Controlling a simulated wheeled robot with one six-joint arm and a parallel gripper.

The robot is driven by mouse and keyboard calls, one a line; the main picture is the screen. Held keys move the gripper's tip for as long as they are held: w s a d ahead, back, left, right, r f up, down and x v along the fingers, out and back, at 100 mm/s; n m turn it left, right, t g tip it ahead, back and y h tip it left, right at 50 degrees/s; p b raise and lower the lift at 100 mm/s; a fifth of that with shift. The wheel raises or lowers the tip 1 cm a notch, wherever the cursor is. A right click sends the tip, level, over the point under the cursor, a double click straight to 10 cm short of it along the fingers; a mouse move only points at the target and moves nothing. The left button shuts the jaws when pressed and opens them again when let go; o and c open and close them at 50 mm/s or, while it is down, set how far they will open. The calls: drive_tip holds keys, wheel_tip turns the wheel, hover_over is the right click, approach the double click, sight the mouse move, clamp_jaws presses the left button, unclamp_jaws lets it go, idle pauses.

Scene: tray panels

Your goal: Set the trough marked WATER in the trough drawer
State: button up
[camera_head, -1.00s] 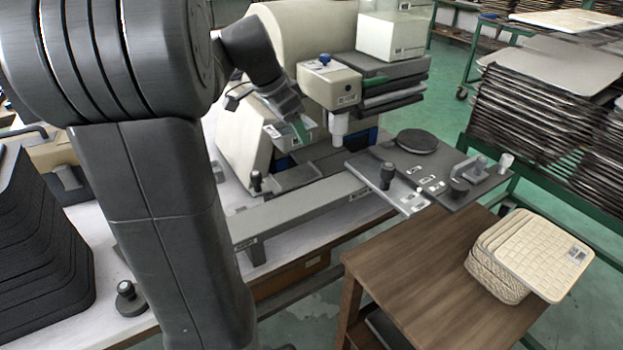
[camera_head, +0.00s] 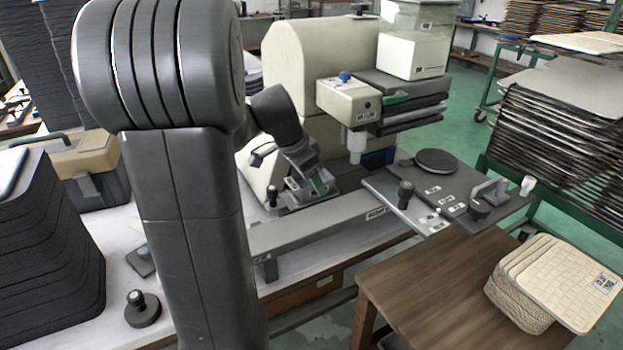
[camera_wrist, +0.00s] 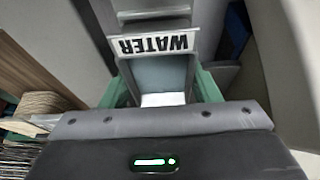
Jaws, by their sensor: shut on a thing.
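The trough marked WATER (camera_wrist: 157,45) is a small pale grey container with its label upside down in the wrist view. My gripper (camera_wrist: 163,90) is shut on it, with a green finger on each side. In the head view my gripper (camera_head: 319,182) and the trough's white label (camera_head: 292,183) show low at the front of the beige machine. The trough is at or just above a grey drawer-like tray (camera_head: 322,200) that sticks out of the machine. I cannot tell whether the trough touches its floor.
A beige dispenser head (camera_head: 349,102) with a white nozzle stands just right of my gripper. A dark panel with knobs (camera_head: 440,192) lies further right. A wooden table (camera_head: 430,300) carries a stack of cream tiles (camera_head: 560,275). My arm covers much of the left bench.

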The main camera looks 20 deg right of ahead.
drive_tip(key=o, duration=1.2)
drive_tip(key=shift+f, duration=0.1)
drive_tip(key=shift+c, duration=0.2)
drive_tip(key=shift+r, duration=0.35)
drive_tip(key=p+v, duration=0.1)
drive_tip(key=v, duration=1)
drive_tip(key=shift+a+r+p, duration=0.25)
drive_tip(key=shift+p, duration=0.15)
drive_tip(key=b+x, duration=0.2)
drive_tip(key=x, duration=1)
drive_tip(key=shift+f, duration=0.35)
wheel_tip(320, 180, up, 3)
drive_tip(key=shift+f+p, duration=0.25)
drive_tip(key=shift+p, duration=0.15)
drive_tip(key=shift+r, duration=0.6)
drive_tip(key=shift+f, duration=0.1)
